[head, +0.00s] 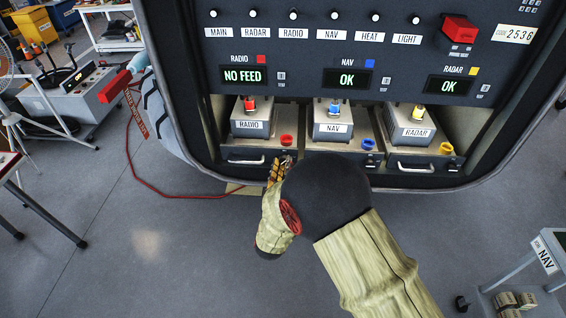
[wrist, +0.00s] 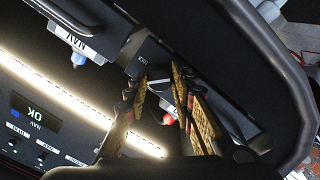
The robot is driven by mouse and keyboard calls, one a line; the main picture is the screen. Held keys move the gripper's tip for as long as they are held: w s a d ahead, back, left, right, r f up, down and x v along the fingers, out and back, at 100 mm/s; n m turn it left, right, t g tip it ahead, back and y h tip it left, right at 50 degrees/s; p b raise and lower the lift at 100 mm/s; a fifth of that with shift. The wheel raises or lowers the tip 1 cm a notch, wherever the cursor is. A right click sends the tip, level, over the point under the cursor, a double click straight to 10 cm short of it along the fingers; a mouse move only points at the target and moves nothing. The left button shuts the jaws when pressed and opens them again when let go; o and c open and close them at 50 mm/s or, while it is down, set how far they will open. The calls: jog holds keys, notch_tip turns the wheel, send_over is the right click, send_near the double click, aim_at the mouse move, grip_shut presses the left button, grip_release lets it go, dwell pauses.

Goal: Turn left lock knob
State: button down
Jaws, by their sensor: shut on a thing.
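My gripper (head: 283,166) reaches up to the front of the left tray, the one marked RADIO, at its right end beside the tray's handle (head: 245,160). In the wrist view my gripper (wrist: 160,77) has its two fingers around the left lock knob, just below a small LOCK label (wrist: 143,60). The fingers cover most of the knob, so its angle cannot be told. The RADIO box (head: 251,124) sits in the left tray, with a red ring-shaped connector (head: 286,140) to its right. The display above it (head: 243,75) reads NO FEED.
The NAV box (head: 333,130) and RADAR box (head: 411,131) sit in the neighbouring trays, under displays reading OK. The curved housing rim (head: 190,160) borders the bay. A red cable (head: 150,185) lies on the floor at left. A NAV-marked stand (head: 545,254) is at lower right.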

jog(key=n+p, duration=0.2)
jog(key=n, duration=0.2)
jog(key=shift+r+n+y, duration=0.1)
jog(key=shift+n+y, duration=0.2)
jog(key=shift+n, duration=0.1)
jog(key=shift+n+p, duration=0.7)
jog(key=shift+n, duration=1.2)
jog(key=c, duration=1.5)
grip_release()
jog(key=s, duration=0.8)
jog(key=shift+f, duration=0.45)
jog(key=shift+a, duration=0.1)
